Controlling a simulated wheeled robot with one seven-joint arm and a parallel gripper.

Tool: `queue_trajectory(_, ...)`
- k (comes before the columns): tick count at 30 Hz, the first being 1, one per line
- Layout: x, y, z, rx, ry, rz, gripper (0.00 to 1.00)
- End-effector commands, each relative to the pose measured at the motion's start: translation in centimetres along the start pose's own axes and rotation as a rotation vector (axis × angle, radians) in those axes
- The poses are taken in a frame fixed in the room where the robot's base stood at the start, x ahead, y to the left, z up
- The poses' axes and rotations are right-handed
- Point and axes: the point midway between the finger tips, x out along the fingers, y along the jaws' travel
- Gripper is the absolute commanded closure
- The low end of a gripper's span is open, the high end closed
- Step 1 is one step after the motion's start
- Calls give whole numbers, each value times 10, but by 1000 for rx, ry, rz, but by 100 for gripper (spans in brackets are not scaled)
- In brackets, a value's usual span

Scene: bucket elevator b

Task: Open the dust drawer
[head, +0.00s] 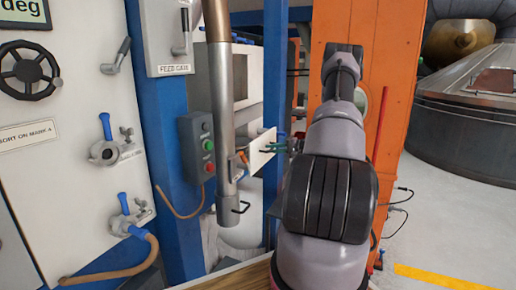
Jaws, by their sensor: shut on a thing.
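A small white panel (260,155), which looks like the front of the dust drawer, stands beside the metal pipe at the centre. A green handle (272,147) sticks out from its right side. My gripper (287,145) is small and mostly hidden behind my arm, at the right end of this handle. It appears shut on the green handle. The drawer's body is hidden, so I cannot tell how far it is pulled out.
A metal pipe (222,120) stands just left of the panel, near a grey button box (198,146). A blue post (274,90) is close behind. An orange panel (385,60) rises behind my arm. The floor at right (450,225) is clear.

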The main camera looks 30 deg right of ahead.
Motion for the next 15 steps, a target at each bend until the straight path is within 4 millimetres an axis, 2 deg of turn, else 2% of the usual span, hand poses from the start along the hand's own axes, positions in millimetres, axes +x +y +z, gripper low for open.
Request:
queue_trajectory(1, -14, 3, -1, 2, 4, 1, 100)
queue_trajectory(6, -45, 9, -1, 1, 3, 0, 100)
queue_trajectory(15, -74, 15, 0, 0, 0, 0, 100)
